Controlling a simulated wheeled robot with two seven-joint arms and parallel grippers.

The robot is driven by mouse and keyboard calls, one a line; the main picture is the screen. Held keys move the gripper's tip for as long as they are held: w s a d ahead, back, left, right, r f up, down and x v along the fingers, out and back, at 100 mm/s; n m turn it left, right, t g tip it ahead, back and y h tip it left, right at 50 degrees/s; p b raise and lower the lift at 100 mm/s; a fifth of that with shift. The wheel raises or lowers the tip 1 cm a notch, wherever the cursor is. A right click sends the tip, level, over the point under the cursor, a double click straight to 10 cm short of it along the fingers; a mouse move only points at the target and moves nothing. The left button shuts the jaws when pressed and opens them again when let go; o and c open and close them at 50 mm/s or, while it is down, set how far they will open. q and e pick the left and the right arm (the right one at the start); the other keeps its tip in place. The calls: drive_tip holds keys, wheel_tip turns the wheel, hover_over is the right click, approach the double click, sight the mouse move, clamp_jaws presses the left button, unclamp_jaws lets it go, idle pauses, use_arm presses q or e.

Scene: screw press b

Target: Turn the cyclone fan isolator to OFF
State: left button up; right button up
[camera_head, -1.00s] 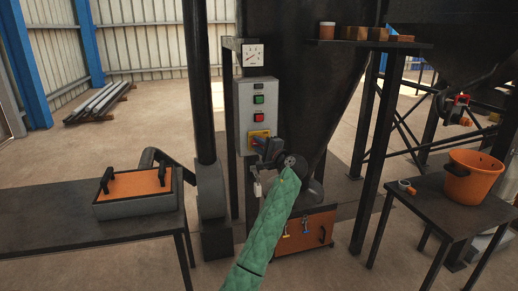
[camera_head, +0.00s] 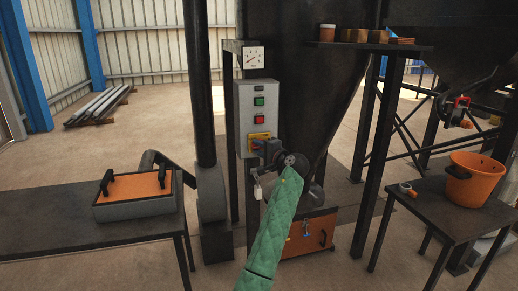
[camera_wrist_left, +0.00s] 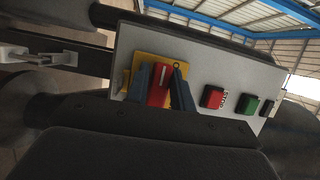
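The isolator has a yellow plate (camera_head: 258,135) low on the grey control box, with a red handle that shows clearly in the left wrist view (camera_wrist_left: 158,86). An "O" mark is visible on the plate beside the handle's far end. My left gripper (camera_head: 264,146) is at the isolator, its two blue-grey fingers on either side of the red handle. In the left wrist view the fingers (camera_wrist_left: 161,84) sit close against it with little gap, shut on it. They hide parts of the plate. My right gripper is not in view.
Green (camera_head: 259,101) and red (camera_head: 259,120) push buttons sit above the isolator on the grey box (camera_head: 244,110). A padlock (camera_head: 258,192) hangs below it. A dark post (camera_head: 203,90) stands left, and a table with an orange bucket (camera_head: 474,180) stands right.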

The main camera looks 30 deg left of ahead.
use_arm(q)
drive_tip(key=o, duration=0.3)
drive_tip(key=shift+s+d, duration=0.2)
drive_tip(key=shift+d, duration=0.35)
drive_tip(key=v, duration=0.6)
drive_tip(key=shift+d+b, duration=0.3)
drive_tip(key=shift+b, duration=0.1)
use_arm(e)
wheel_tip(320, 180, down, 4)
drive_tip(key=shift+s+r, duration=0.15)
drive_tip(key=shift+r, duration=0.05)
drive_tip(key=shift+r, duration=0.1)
